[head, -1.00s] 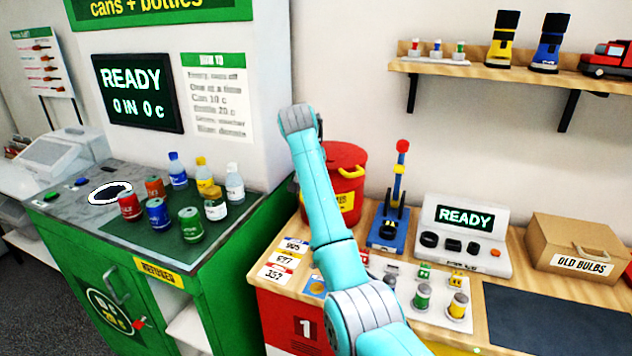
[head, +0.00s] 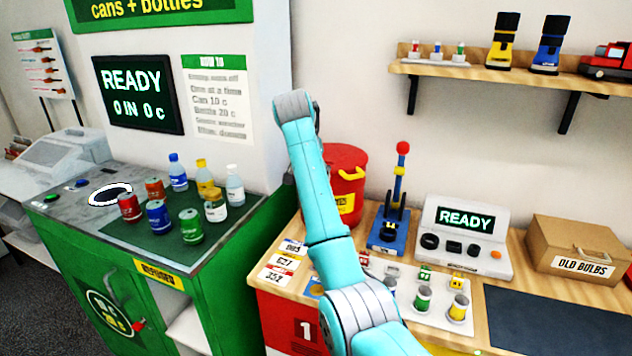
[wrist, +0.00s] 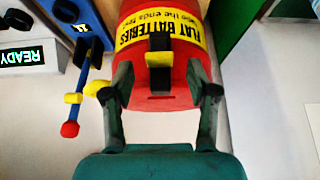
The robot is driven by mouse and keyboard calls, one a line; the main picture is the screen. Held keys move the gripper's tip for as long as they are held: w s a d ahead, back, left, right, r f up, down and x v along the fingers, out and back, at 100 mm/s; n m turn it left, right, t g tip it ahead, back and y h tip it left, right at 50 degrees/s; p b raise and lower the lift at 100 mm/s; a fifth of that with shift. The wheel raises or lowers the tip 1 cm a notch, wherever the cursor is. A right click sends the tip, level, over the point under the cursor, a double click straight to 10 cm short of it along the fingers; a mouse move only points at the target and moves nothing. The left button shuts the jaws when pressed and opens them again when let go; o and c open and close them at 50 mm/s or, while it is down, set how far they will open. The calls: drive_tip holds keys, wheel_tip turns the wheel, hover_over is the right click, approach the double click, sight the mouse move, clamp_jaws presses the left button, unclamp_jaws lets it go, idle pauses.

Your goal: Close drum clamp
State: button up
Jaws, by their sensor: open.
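The red drum (head: 346,184) stands at the left end of the wooden bench, partly behind my arm. A yellow clamp handle (head: 351,173) sticks out at its upper side. In the wrist view the drum (wrist: 160,90) appears upside down, with a yellow "FLAT BATTERIES" label and a black part (wrist: 158,60) on its front. The yellow handle end (wrist: 104,93) shows beside the left finger. My gripper (wrist: 165,88) is open, its fingers spread in front of the drum with nothing held between them. Contact with the drum cannot be told. In the head view the fingers are hidden.
A blue stand (head: 388,232) with an upright red-knobbed lever (head: 402,148) is close to the drum's right. A READY console (head: 463,240) and a cardboard box (head: 577,247) stand further right. The green can machine (head: 115,270) is at left. A shelf (head: 480,68) hangs above.

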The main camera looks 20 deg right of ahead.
drive_tip(key=v, duration=0.7)
drive_tip(key=shift+s+r, duration=0.15)
drive_tip(key=shift+r, duration=0.2)
drive_tip(key=shift+a, duration=0.1)
